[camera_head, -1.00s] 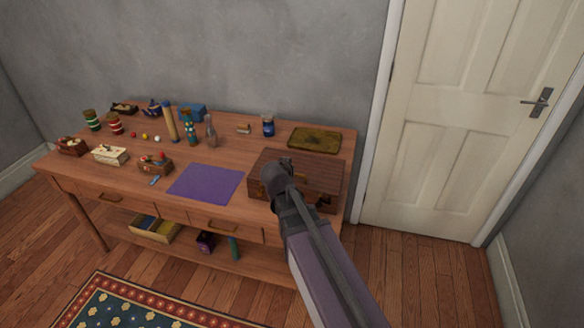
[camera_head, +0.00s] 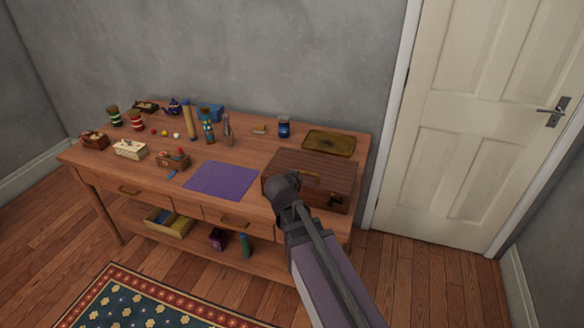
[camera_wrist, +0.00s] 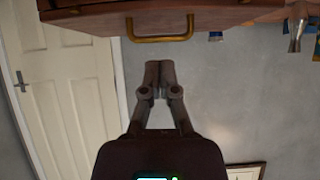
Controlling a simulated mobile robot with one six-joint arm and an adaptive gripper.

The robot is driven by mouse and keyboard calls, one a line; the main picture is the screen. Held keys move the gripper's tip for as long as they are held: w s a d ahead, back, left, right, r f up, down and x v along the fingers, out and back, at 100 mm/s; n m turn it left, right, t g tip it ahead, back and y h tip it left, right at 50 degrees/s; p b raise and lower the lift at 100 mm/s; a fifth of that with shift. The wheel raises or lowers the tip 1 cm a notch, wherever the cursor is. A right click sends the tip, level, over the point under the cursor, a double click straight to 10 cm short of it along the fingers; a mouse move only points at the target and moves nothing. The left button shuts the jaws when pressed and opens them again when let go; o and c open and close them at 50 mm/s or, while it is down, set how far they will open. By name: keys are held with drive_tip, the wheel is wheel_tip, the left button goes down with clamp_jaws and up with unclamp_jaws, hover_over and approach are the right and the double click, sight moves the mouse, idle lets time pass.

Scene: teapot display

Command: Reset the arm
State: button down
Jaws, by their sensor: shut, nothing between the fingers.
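My arm reaches up from the bottom of the head view, its dark wrist end in front of the left part of a brown wooden case (camera_head: 325,170). In that view the wrist hides the fingers. In the wrist view my gripper (camera_wrist: 159,80) has its two fingers together, with nothing between them. The picture there looks upside down. The case (camera_wrist: 75,22) and its brass handle (camera_wrist: 160,38) lie along the top edge, apart from the fingertips.
The wooden table (camera_head: 255,155) holds a purple mat (camera_head: 222,181), a dark yellow tray (camera_head: 329,142), a blue jar (camera_head: 284,128), bottles and small boxes. A grey wall stands behind, and a white door (camera_head: 465,120) stands to the right. A patterned rug (camera_head: 140,300) lies in front.

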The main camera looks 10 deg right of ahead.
drive_tip(key=s+d+n+g+y+p, duration=0.2)
drive_tip(key=s+n+g+y+p, duration=0.3)
drive_tip(key=s, duration=1.2)
drive_tip(key=g+p, duration=0.3)
drive_tip(key=g, duration=0.1)
drive_tip(key=shift+f+n+g, duration=0.15)
drive_tip(key=shift+n+g, duration=0.25)
drive_tip(key=shift+s+d, duration=0.1)
